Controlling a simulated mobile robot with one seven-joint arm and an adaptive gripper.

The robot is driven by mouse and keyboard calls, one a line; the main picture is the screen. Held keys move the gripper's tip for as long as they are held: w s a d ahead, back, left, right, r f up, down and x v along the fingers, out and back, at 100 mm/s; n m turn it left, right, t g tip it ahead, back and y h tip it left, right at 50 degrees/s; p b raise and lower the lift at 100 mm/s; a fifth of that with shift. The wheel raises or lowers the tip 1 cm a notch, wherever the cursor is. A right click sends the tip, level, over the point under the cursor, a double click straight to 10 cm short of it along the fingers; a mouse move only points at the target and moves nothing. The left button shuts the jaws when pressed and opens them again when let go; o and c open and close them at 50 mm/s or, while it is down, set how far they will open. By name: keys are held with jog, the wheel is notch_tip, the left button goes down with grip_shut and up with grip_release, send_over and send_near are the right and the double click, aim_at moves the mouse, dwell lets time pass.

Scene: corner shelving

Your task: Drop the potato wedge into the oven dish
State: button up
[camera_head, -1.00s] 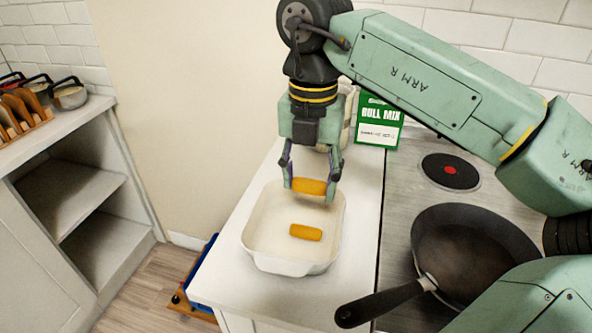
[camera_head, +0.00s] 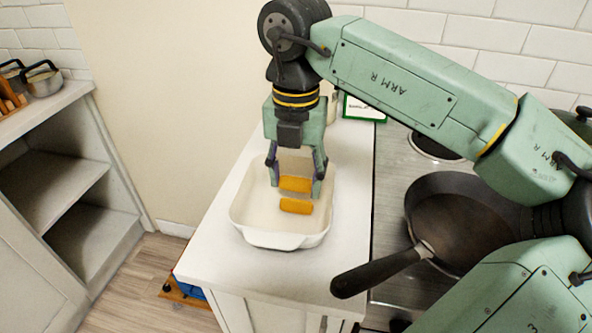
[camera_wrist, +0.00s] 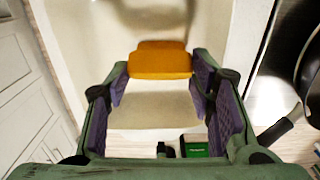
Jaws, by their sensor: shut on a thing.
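The white oven dish (camera_head: 272,240) stands on the white counter. One orange-brown potato wedge (camera_head: 296,206) lies in it. My gripper (camera_head: 296,186) is shut on another potato wedge (camera_head: 295,184), held crosswise between its fingertips, low within the dish's outline in the head view. I cannot tell whether the held wedge touches the dish floor. In the wrist view the held wedge (camera_wrist: 160,62) spans the gap between my fingertips (camera_wrist: 161,78). A similar orange edge shows just beyond it, perhaps the other wedge.
A dark frying pan (camera_head: 462,225) sits on the hob to the right, its handle (camera_head: 378,272) reaching toward the counter. A green-and-white box (camera_head: 364,107) stands behind the dish, partly hidden by my arm. Open shelving (camera_head: 60,190) is at the left.

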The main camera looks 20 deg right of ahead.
jog(key=o, duration=0.9)
jog(key=shift+o, duration=0.2)
jog(key=shift+r, duration=0.15)
